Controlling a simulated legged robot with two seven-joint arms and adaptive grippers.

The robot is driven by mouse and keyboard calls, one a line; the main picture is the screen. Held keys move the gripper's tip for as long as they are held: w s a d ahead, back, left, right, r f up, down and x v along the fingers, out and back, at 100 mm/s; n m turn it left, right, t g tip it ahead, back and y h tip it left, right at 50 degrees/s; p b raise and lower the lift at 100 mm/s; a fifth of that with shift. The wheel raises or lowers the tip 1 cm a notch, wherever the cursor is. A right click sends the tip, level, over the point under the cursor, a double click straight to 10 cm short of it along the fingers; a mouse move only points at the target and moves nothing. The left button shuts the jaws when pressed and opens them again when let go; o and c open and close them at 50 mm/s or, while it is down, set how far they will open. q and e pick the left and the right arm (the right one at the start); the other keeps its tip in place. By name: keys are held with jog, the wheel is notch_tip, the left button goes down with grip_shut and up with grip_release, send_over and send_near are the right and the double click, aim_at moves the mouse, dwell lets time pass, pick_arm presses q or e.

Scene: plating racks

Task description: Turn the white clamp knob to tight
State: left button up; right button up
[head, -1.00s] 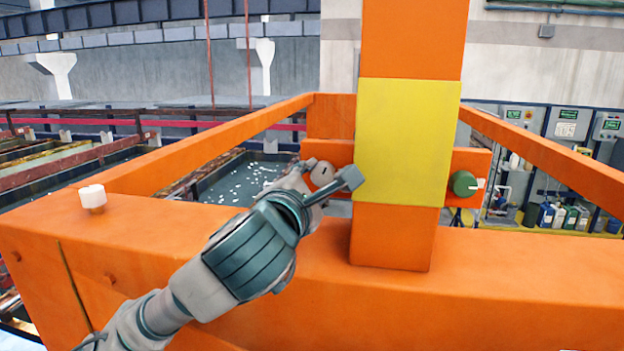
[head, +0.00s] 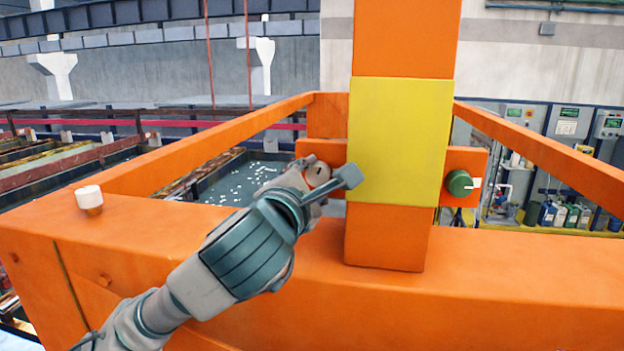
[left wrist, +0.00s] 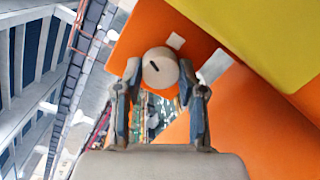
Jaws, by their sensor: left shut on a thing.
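The white clamp knob (head: 317,171) sits on the orange cross plate, just left of the yellow band on the upright. In the left wrist view the knob (left wrist: 160,69) shows as a round pale face with a dark slanted line. My left gripper (head: 312,183) reaches it from the lower left and partly covers it in the head view. In the left wrist view the fingers of my left gripper (left wrist: 159,84) stand on either side of the knob, shut on it. A small white mark (left wrist: 176,41) is on the orange plate by the knob. My right gripper is not in view.
A green knob (head: 459,183) with a white mark beside it is right of the yellow band (head: 400,140). A white-capped peg (head: 89,198) stands on the orange beam (head: 500,285) at left. Tanks and railings lie behind.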

pick_arm(q)
jog(key=shift+r, duration=0.15)
jog(key=m, duration=0.7)
jog(key=shift+g+y, duration=0.3)
jog(key=shift+y, duration=0.1)
jog(key=m+p, duration=0.1)
jog(key=m, duration=0.2)
jog(key=shift+d+m, duration=0.1)
jog(key=shift+m, duration=0.2)
jog(key=shift+m+y, duration=0.4)
jog(key=shift+m, duration=0.2)
jog(key=shift+f, duration=0.2)
jog(key=shift+d+f, duration=0.15)
jog(key=o, duration=1)
jog(key=shift+o, duration=0.7)
